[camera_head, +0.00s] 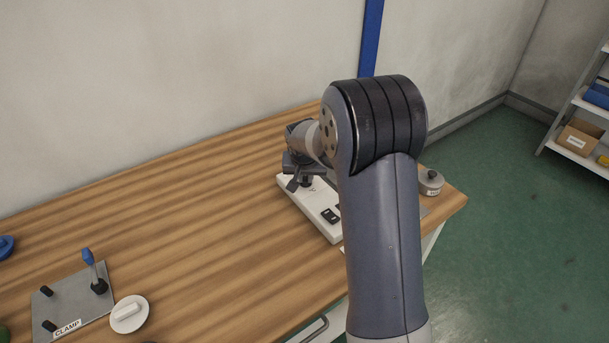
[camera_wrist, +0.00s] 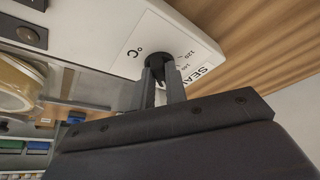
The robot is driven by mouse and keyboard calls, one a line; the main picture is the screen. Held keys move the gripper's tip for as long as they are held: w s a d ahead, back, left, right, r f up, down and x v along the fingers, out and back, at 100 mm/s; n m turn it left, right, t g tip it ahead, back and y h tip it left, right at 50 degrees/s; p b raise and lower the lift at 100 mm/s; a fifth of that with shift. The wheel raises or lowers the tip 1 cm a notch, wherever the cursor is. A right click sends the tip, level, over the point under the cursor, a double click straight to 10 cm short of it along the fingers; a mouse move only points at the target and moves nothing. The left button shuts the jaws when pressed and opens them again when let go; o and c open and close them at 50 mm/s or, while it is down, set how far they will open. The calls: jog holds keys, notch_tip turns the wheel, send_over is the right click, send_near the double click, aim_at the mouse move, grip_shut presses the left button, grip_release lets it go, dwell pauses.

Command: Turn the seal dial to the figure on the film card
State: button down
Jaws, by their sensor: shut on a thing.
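The white sealer unit (camera_head: 312,204) stands at the right part of the wooden table, partly hidden by my arm. In the wrist view, its panel (camera_wrist: 180,22) bears a white label (camera_wrist: 137,62) reading "SEA…", "°C" and small figures, of which 120 and 140 can be made out upside down. My gripper (camera_wrist: 160,76) is shut on the black seal dial (camera_wrist: 158,58), a finger on each side of it. In the head view, my gripper (camera_head: 304,181) is at the far end of the sealer. The dial's pointer is hidden. I cannot make out the film card in either view.
A metal clamp plate (camera_head: 75,298) with a blue-handled lever and a white disc (camera_head: 130,323) lie at the front left. A grey round pot (camera_head: 430,183) stands at the table's right end. The table's middle (camera_head: 200,220) is clear. Shelves (camera_head: 580,105) stand far right.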

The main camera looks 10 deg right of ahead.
jog(key=n, duration=0.1)
jog(key=n+y, duration=0.1)
jog(key=shift+d+n, duration=0.2)
jog(key=shift+n, duration=0.1)
jog(key=n, duration=0.1)
jog(key=n+y+b, duration=0.1)
jog(key=n, duration=0.1)
jog(key=shift+d+f, duration=0.15)
jog(key=shift+d, duration=0.05)
jog(key=n+y+b, duration=0.1)
jog(key=n, duration=0.1)
jog(key=n+y+b, duration=0.1)
jog(key=n+b, duration=0.1)
jog(key=n, duration=0.1)
jog(key=shift+w+d+g, duration=0.15)
jog(key=shift+d+g, duration=0.05)
jog(key=shift+g, duration=0.2)
jog(key=c, duration=1.4)
grip_release()
jog(key=shift+c, duration=0.2)
jog(key=shift+r, duration=0.2)
jog(key=v, duration=1)
jog(key=shift+d+r, duration=0.15)
jog(key=shift+r, duration=0.15)
